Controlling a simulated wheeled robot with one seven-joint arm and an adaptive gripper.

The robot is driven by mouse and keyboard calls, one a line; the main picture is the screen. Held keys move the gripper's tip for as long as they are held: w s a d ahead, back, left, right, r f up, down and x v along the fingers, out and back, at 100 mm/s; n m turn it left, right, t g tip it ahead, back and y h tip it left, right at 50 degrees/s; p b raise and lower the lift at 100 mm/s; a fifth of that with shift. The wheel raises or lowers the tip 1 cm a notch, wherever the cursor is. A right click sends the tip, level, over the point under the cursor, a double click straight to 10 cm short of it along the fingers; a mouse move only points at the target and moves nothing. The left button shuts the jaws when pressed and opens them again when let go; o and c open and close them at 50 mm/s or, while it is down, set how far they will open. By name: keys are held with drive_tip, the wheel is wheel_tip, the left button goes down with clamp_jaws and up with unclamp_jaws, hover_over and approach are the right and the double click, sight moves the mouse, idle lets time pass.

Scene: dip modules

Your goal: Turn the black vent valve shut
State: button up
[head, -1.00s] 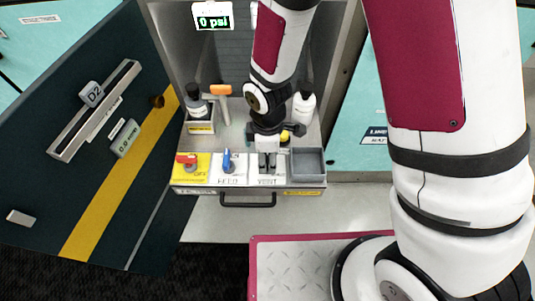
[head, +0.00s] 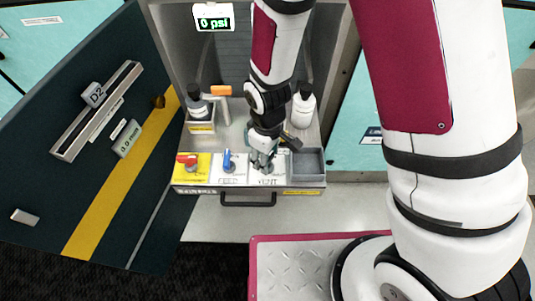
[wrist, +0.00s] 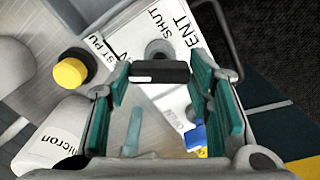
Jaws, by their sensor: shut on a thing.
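The black vent valve handle (wrist: 160,72) lies between the green finger pads of my gripper (wrist: 168,82) in the wrist view. Its round grey base (wrist: 158,50) shows behind it, beside a white plate with the words SHUT and VENT. Another word on the plate is partly hidden. In the head view my gripper (head: 263,164) points down at the VENT panel (head: 268,182) and hides most of the valve. The gripper is shut on the handle. I cannot tell exactly where the handle points on its scale.
The blue feed valve (head: 228,160) and the red valve (head: 188,160) stand to the left. A grey bin (head: 308,162) is close on the right. Bottles (head: 303,108) stand behind. A yellow button (wrist: 70,72) shows in the wrist view. The display (head: 214,17) reads 0 psi.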

drive_tip(key=m+p, duration=0.1)
drive_tip(key=m, duration=0.4)
drive_tip(key=shift+m, duration=0.3)
drive_tip(key=m+p, duration=0.2)
drive_tip(key=m, duration=0.3)
drive_tip(key=shift+m, duration=0.3)
drive_tip(key=o, duration=1.1)
drive_tip(key=shift+o, duration=0.2)
wheel_tip(320, 180, up, 12)
idle(0.4)
